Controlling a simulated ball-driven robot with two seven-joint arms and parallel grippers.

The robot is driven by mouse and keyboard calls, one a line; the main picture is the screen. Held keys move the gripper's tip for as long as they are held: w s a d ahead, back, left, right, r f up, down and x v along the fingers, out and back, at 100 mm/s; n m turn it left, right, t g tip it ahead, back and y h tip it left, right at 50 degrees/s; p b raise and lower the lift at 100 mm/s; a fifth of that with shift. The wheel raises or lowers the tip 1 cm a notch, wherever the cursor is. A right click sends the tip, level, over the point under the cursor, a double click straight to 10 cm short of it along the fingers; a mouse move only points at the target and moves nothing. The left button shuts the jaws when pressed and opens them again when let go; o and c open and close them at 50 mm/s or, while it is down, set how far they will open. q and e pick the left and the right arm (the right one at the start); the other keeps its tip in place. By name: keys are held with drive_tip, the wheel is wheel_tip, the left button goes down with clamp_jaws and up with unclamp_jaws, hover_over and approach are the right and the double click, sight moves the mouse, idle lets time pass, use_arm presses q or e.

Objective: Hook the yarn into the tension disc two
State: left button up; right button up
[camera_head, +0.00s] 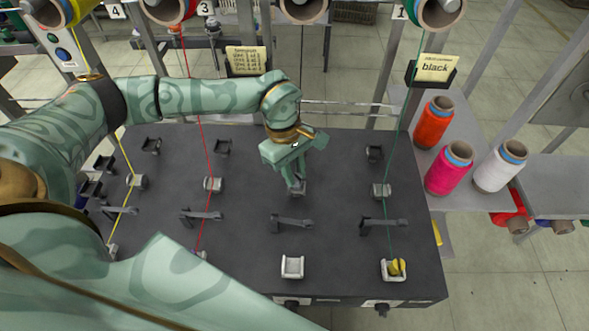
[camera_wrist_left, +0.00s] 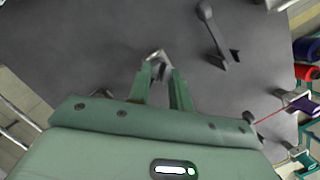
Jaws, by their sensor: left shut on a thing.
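My left gripper (camera_head: 297,184) reaches down over the second column from the right, its fingers shut at the tension disc (camera_head: 301,189) there. A thin dark yarn (camera_head: 301,62) comes down from the spool above this column and passes behind my wrist; its lower end is hidden. In the left wrist view, the fingers (camera_wrist_left: 161,78) come together close to the small metallic tension disc (camera_wrist_left: 157,58). The yarn between the fingertips is too fine to make out, and I cannot tell whether it touches the disc. My right gripper is not in view.
Strung yarns run close by: red (camera_head: 205,135) to the left, green (camera_head: 397,130) to the right, yellow (camera_head: 123,160) at the far left. A lever arm (camera_head: 291,222) and a white-lined holder (camera_head: 292,266) stand nearer. Orange, pink and white cones (camera_head: 499,166) stand at right.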

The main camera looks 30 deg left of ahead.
use_arm(q)
drive_tip(key=shift+s, duration=0.1)
drive_tip(key=shift+s+d+r+p, duration=0.15)
drive_tip(key=shift+s+d+p, duration=0.1)
drive_tip(key=shift+s+p, duration=0.2)
drive_tip(key=shift+s+d+p, duration=0.45)
drive_tip(key=shift+s+p, duration=0.1)
drive_tip(key=shift+s, duration=0.35)
drive_tip(key=shift+s+d+p, duration=0.4)
drive_tip(key=shift+s+p, duration=0.1)
drive_tip(key=shift+s, duration=0.35)
drive_tip(key=shift+s+d+r+p, duration=0.1)
drive_tip(key=shift+s+r+p, duration=0.15)
drive_tip(key=shift+r+p, duration=0.9)
drive_tip(key=shift+s+d+r+p, duration=0.1)
drive_tip(key=shift+s+r+p, duration=0.1)
drive_tip(key=shift+r+p, duration=0.9)
drive_tip(key=shift+w+r, duration=0.1)
drive_tip(key=shift+r, duration=0.1)
